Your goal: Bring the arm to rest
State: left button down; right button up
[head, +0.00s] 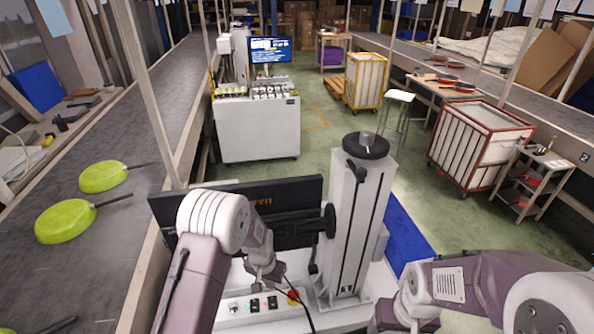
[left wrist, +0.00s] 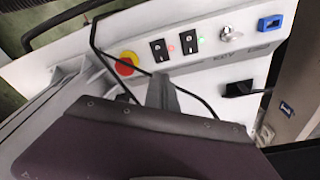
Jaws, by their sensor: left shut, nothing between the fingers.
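My left arm (head: 215,220) comes in from the lower left and is folded in front of my base. Its left gripper (head: 266,276) points down over my white control panel, shut and empty. In the left wrist view the dark fingertips (left wrist: 161,92) show in front of that panel, close together with nothing between them. My right arm (head: 460,283) comes in from the lower right and bends towards the bottom edge. Its gripper does not show.
Two green pans (head: 66,221) (head: 103,176) lie on the left conveyor (head: 120,258). A white cabinet (head: 258,132) stands ahead. A red-framed cart (head: 478,148) and a small shelf trolley (head: 530,180) stand at right. The green floor (head: 330,118) between them is open.

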pick_arm(q)
jog(key=s+a+r+n+b, duration=0.1)
jog(key=s+a+r, duration=0.1)
jog(key=s+r, duration=0.3)
jog(key=s+a+r+n+b, duration=0.2)
jog(key=s+r, duration=0.3)
jog(key=s, duration=0.7)
jog(key=shift+s+a, duration=0.15)
jog(key=shift+s, duration=0.2)
jog(key=shift+r, duration=0.1)
jog(key=shift+s, duration=0.1)
